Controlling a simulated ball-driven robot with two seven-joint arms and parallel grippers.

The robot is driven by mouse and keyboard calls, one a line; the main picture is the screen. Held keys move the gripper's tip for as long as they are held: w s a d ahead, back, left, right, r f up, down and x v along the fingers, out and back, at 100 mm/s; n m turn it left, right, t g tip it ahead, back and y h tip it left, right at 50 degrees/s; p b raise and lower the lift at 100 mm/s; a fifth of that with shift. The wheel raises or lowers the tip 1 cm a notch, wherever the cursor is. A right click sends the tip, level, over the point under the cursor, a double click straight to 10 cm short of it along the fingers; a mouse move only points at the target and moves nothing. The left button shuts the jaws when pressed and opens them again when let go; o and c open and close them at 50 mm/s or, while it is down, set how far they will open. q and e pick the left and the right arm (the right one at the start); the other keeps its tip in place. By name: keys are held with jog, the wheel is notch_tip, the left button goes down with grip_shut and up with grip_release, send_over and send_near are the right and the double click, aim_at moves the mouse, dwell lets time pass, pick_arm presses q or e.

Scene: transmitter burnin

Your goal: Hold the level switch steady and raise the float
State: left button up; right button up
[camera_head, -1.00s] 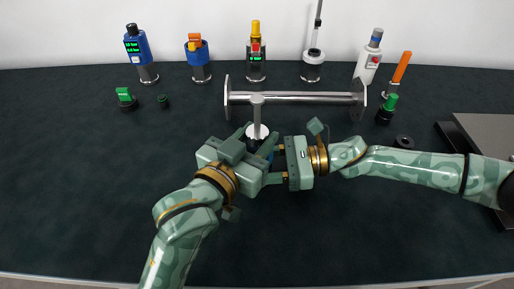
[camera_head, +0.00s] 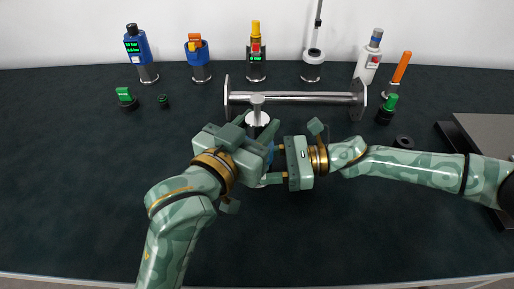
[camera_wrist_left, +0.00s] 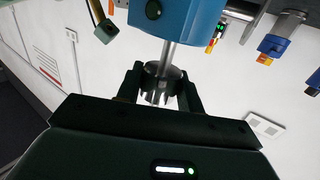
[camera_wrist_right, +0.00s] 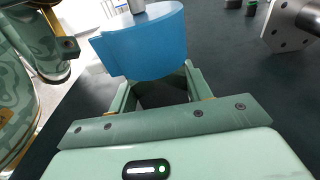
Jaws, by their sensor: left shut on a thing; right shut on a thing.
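The level switch has a blue housing (camera_head: 270,152) with a metal stem rising from it to a wide grey tip (camera_head: 257,99). A pale float (camera_head: 257,119) sits on the stem a little below the tip. My left gripper (camera_head: 256,127) is shut on the float. In the left wrist view, which is upside down, the float (camera_wrist_left: 161,80) is between the fingers, with bare stem (camera_wrist_left: 168,54) between it and the housing (camera_wrist_left: 176,17). My right gripper (camera_head: 274,160) is shut on the housing, which shows large and blue in the right wrist view (camera_wrist_right: 148,47).
A flanged metal pipe (camera_head: 305,97) lies just behind the switch. Several instruments, such as a blue transmitter (camera_head: 138,48), stand along the back wall. A green knob (camera_head: 125,95) is at left, a black ring (camera_head: 404,142) at right. A grey plate (camera_head: 490,140) is far right. The front table is clear.

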pick_arm(q)
jog(key=shift+r, duration=1.45)
jog(key=o, duration=0.9)
jog(key=shift+v, duration=2.55)
jog(key=shift+f, duration=0.1)
